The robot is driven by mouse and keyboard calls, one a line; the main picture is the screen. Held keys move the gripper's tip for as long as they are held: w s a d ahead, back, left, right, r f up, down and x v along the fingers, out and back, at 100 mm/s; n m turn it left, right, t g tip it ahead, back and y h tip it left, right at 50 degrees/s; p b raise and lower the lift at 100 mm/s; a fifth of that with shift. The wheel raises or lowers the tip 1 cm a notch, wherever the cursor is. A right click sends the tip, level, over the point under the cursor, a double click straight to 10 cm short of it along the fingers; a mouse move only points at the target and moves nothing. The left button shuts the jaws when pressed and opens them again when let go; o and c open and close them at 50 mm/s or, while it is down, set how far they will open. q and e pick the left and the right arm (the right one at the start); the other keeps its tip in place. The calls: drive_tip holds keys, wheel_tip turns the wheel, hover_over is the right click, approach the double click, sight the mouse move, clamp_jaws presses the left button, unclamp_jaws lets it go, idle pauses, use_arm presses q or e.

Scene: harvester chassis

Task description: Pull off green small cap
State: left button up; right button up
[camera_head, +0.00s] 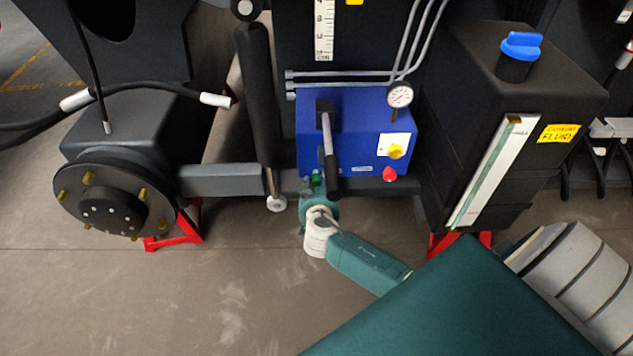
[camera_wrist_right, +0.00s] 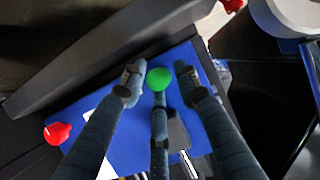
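The green small cap (camera_head: 316,178) is at the lower front of the blue box (camera_head: 360,116). In the right wrist view the round green cap (camera_wrist_right: 159,78) lies in the middle, between the fingertips. My left gripper is not in view.
A red cap (camera_head: 390,174) and a yellow knob (camera_head: 396,151) are on the box's right side. A black cylinder (camera_head: 257,95) stands to the left. The floor in front is clear.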

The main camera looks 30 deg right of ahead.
drive_tip(key=shift+o, duration=0.4)
drive_tip(key=shift+s+a, duration=0.15)
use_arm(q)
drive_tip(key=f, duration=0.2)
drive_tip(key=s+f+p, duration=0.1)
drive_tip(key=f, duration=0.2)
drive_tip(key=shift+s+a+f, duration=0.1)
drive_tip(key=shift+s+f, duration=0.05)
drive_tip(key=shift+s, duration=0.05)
use_arm(e)
drive_tip(key=v, duration=1)
drive_tip(key=shift+s, duration=0.2)
